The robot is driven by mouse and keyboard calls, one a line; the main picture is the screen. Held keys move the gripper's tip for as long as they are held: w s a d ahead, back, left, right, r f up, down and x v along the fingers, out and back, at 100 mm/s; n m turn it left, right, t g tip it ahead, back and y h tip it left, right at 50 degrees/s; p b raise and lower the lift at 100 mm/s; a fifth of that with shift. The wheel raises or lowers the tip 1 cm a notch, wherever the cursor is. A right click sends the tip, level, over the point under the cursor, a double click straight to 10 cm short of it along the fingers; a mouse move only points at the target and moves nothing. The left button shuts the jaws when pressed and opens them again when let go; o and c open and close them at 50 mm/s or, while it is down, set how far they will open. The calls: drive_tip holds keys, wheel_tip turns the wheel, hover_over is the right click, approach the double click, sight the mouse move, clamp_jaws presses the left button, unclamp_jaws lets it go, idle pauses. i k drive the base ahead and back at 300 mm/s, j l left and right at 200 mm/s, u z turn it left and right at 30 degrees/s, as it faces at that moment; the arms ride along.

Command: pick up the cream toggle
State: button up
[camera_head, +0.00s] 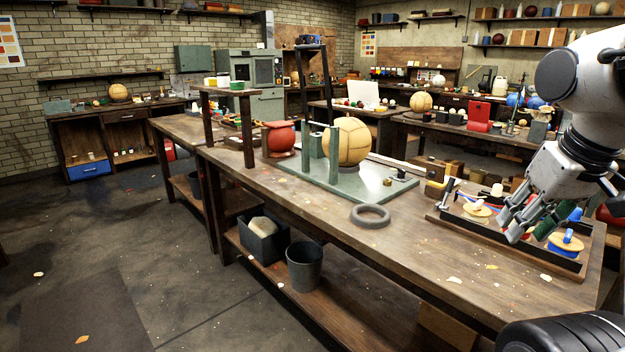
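A dark tray (462,226) lies on the right part of the wooden workbench. Inside it, a small cream piece (497,190) stands near the back, and a cream disc with a raised top (477,209) lies at the left. Another cream disc with a blue handle (567,243) lies at the front right. I cannot tell for sure which of these is the cream toggle. My gripper (511,229) points down over the middle of the tray and hides part of it. No object shows clearly between its fingers, and their opening is hard to judge.
A grey ring (370,216) lies on the bench left of the tray. Behind it, a large tan leather ball (346,140) rests in a green stand on a plate. The bench front (440,270) is mostly clear.

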sight(497, 190)
drive_tip(key=i+j+z, duration=0.15)
drive_tip(key=j, duration=0.3)
drive_tip(key=i+j+z, duration=0.15)
drive_tip(key=j, duration=0.35)
drive_tip(key=i+j+z, duration=0.15)
drive_tip(key=j, duration=0.35)
drive_tip(key=i+j+z, duration=0.15)
drive_tip(key=j, duration=0.4)
drive_tip(key=j+z, duration=0.15)
drive_tip(key=j, duration=0.35)
drive_tip(key=i+j+z, duration=0.25)
drive_tip(key=j+z, duration=0.2)
drive_tip(key=j, duration=1.05)
drive_tip(key=j+z, duration=0.45)
drive_tip(key=j, duration=1.05)
drive_tip(key=k+j+z, duration=0.1)
drive_tip(key=j+z, duration=0.55)
drive_tip(key=z, duration=0.55)
drive_tip(key=i+l+u, duration=0.35)
drive_tip(key=i+l, duration=0.15)
drive_tip(key=i+l+u, duration=0.2)
drive_tip(key=l, duration=0.15)
drive_tip(key=i+l+u, duration=0.15)
drive_tip(key=l, duration=0.2)
drive_tip(key=i+l+u, duration=0.2)
drive_tip(key=l, duration=0.2)
drive_tip(key=i+l+u, duration=0.15)
drive_tip(key=l, duration=0.25)
